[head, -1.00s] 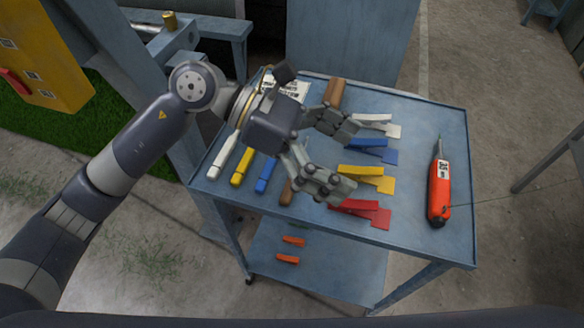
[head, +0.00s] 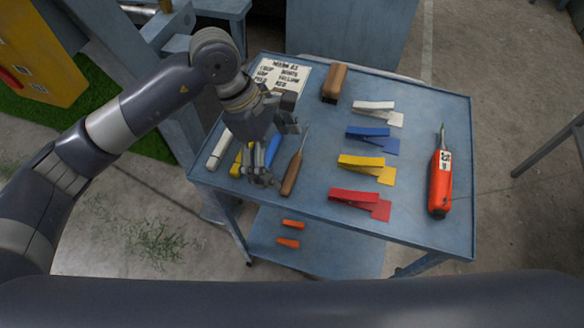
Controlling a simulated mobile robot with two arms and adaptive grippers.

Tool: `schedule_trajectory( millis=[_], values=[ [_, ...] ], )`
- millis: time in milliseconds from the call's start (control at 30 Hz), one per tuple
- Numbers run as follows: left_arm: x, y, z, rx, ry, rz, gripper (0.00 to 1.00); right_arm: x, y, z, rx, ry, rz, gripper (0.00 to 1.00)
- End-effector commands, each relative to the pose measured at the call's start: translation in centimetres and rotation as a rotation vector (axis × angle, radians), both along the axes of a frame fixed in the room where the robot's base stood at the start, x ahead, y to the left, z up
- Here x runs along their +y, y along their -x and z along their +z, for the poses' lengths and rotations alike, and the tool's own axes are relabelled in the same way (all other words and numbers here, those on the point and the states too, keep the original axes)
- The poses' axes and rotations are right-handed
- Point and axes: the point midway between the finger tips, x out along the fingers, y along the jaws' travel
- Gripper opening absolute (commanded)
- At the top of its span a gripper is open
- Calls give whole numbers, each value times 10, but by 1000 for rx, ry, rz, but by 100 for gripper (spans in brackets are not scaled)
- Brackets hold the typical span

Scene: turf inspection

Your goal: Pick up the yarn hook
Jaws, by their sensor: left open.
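The yarn hook (head: 290,177), a brown wooden handle with a thin metal shaft, lies on the blue cart top (head: 318,228) left of the middle. Its handle points toward the near edge. My left gripper (head: 278,155) is open and empty just left of the hook, over the blue and yellow handled tools. One finger is near the hook's shaft and the other is left of its handle. I cannot tell whether either finger touches anything. My right gripper is not in view.
White (head: 219,151), yellow (head: 236,168) and blue (head: 273,150) handled tools lie left of the hook, partly hidden. A brown block (head: 334,83), a column of coloured clips (head: 352,196) and an orange tool (head: 440,187) lie right. A printed sheet (head: 290,76) lies behind.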

Motion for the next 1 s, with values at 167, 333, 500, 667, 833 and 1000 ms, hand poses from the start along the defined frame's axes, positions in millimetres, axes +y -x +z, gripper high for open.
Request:
schedule_trajectory(
  millis=[167,333,500,667,833,1000],
  values=[
    [-9,5,-21,6,-1,0,100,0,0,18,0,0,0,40],
    [-16,7,-40,3,0,-1,100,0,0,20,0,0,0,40],
    [-16,6,-43,1,0,0,100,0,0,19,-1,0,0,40],
    [-16,6,-43,1,0,0,82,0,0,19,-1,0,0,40],
    [-16,7,-43,1,0,0,55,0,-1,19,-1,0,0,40],
    [-16,7,-43,2,-1,-1,55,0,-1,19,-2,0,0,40]
  ],
)
